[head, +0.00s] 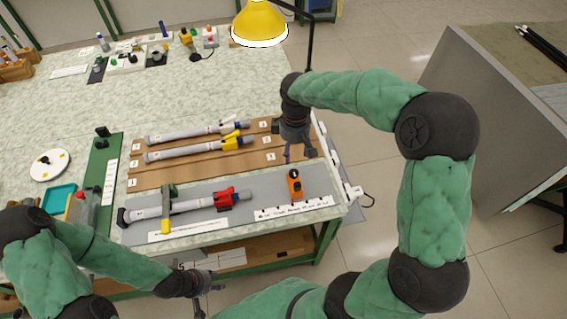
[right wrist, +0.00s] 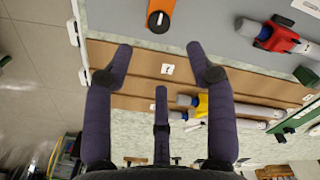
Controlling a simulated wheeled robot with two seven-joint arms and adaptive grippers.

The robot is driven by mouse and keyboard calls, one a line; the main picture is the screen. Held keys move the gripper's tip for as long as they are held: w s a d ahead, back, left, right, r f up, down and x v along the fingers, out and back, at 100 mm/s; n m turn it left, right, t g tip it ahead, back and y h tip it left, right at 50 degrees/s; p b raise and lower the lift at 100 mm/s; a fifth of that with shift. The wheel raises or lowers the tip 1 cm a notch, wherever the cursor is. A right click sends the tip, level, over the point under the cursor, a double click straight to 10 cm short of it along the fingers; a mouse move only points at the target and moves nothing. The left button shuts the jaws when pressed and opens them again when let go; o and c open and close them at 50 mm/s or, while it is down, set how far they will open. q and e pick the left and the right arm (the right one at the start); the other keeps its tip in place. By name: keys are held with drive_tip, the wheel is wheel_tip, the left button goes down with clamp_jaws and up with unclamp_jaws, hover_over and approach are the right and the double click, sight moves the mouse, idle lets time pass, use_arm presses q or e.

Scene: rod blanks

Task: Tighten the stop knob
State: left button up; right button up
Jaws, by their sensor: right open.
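An orange stop block (head: 294,186) with a dark round knob (head: 294,174) on it stands at the right end of the grey strip on the bench. In the right wrist view the orange block (right wrist: 166,8) and its knob (right wrist: 158,21) show at the top, beyond the fingertips. My right gripper (head: 300,156) is open and empty above the brown board, a little behind the block and apart from it. Its spread fingers also show in the right wrist view (right wrist: 160,52). My left gripper (head: 208,288) is low in front of the bench edge; its finger opening is unclear.
A grey rod (head: 180,208) with a red fitting (head: 224,197) lies left of the block, under a green and yellow clamp (head: 167,208). A yellow lamp (head: 260,24) hangs at the back.

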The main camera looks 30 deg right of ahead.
sight(294, 172)
drive_tip(key=f+b, duration=0.1)
drive_tip(key=f, duration=0.2)
drive_tip(key=f+b, duration=0.1)
drive_tip(key=f, duration=0.3)
drive_tip(key=f+b, duration=0.1)
drive_tip(key=f, duration=0.2)
drive_tip(key=shift+s+d+f, duration=0.1)
drive_tip(key=shift+s+f, duration=0.1)
drive_tip(key=shift+s, duration=0.05)
clamp_jaws()
